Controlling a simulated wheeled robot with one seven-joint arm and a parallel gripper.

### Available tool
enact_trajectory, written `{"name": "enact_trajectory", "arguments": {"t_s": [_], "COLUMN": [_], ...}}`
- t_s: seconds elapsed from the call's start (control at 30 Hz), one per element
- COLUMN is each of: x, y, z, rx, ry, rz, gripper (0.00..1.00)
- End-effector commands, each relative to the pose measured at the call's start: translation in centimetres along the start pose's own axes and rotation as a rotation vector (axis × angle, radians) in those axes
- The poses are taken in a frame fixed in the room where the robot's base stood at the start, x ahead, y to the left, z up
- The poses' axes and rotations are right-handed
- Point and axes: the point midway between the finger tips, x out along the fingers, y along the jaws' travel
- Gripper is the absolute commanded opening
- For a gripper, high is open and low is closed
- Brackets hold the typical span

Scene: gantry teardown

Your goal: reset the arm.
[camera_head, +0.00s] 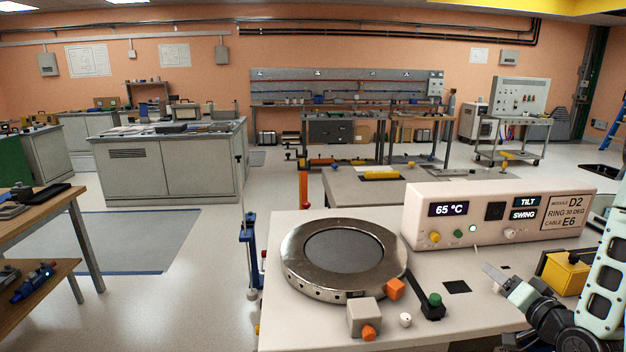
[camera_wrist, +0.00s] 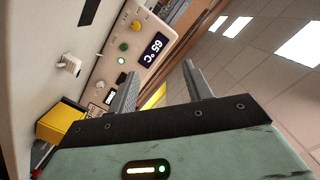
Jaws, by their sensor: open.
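My gripper (camera_head: 497,275) is at the right of the head view, over the white bench top and in front of the control box (camera_head: 470,215). In the wrist view its two fingers (camera_wrist: 160,76) stand apart with nothing between them. The arm reaches in from the right edge, and much of it is outside the frame. The control box shows 65 °C and the labels TILT, SWING, D2, RING 30 DEG and E6. It also shows tilted in the wrist view (camera_wrist: 114,65).
A round metal ring unit (camera_head: 300,265) sits on the bench (camera_head: 285,328). Near it are a grey block (camera_head: 363,316), orange pieces (camera_head: 395,289) and a black lever with a green knob (camera_head: 434,300). A yellow block (camera_head: 566,272) is close right of my gripper. Open floor lies left.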

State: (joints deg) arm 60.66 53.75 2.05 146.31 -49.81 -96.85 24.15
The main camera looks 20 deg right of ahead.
Motion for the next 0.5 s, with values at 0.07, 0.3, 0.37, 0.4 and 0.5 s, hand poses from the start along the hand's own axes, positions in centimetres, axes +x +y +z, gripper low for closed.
{"name": "enact_trajectory", "arguments": {"t_s": [0.07, 0.3, 0.37, 0.4, 0.5], "x": [0.9, 3.7, 4.5, 4.9, 6.0], "y": [-0.8, -3.6, -4.7, -5.4, -7.8], "z": [0.7, 3.8, 4.9, 5.6, 7.9], "rx": [-0.028, -0.144, -0.184, -0.212, -0.298], "ry": [-0.042, -0.212, -0.266, -0.305, -0.417], "rz": [-0.004, 0.0, 0.001, 0.001, 0.001], "gripper": [0.5, 0.5, 0.5, 0.5, 0.5]}}
